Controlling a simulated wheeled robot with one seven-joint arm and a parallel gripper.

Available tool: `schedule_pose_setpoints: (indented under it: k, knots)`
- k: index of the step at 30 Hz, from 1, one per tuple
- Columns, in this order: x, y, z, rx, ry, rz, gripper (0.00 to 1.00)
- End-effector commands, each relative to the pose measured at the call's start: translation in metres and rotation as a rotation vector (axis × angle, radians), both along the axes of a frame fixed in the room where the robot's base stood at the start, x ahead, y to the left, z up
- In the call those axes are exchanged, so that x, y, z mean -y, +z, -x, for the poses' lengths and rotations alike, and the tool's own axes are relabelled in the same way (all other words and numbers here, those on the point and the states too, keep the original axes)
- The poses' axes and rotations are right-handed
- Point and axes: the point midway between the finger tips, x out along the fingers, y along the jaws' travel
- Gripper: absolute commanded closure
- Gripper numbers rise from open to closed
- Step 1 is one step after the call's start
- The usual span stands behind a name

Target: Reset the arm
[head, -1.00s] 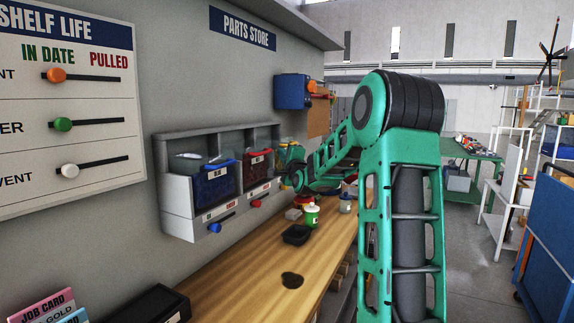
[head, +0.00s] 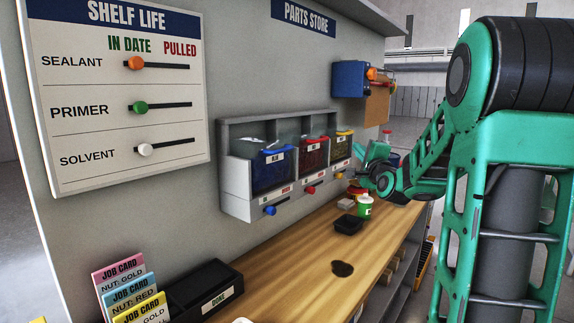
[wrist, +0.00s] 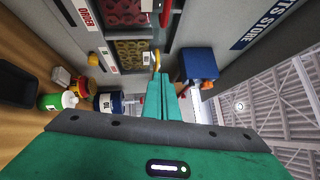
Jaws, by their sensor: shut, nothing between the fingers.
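My green arm stands at the right of the head view, with its upper link upright and its forearm reaching back over the bench. My gripper (wrist: 163,82) shows in the wrist view with its two green fingers together and nothing between them. In the head view my gripper (head: 374,153) is small, beside the right end of the parts bins and above the far part of the bench. The exact fingertips are hard to make out there.
The wooden bench (head: 285,270) holds a black tray (head: 349,225), a green-and-white bottle (head: 364,207) and a black box (head: 205,287) by job cards (head: 132,291). The bin rack (head: 236,188) and a blue box (head: 349,78) are on the wall.

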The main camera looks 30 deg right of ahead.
Motion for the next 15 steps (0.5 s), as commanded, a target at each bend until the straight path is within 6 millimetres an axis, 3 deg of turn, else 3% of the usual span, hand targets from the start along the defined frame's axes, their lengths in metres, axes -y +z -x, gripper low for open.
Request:
schedule_pose_setpoints:
  k: [8,11,15]
  knots:
    - [-0.013,-0.011,-0.001,-0.078,0.012,0.043,1.00]
    - [-0.031,-0.034,0.003,-0.228,0.030,0.127,1.00]
    - [-0.061,-0.082,0.026,-0.526,0.084,0.291,1.00]
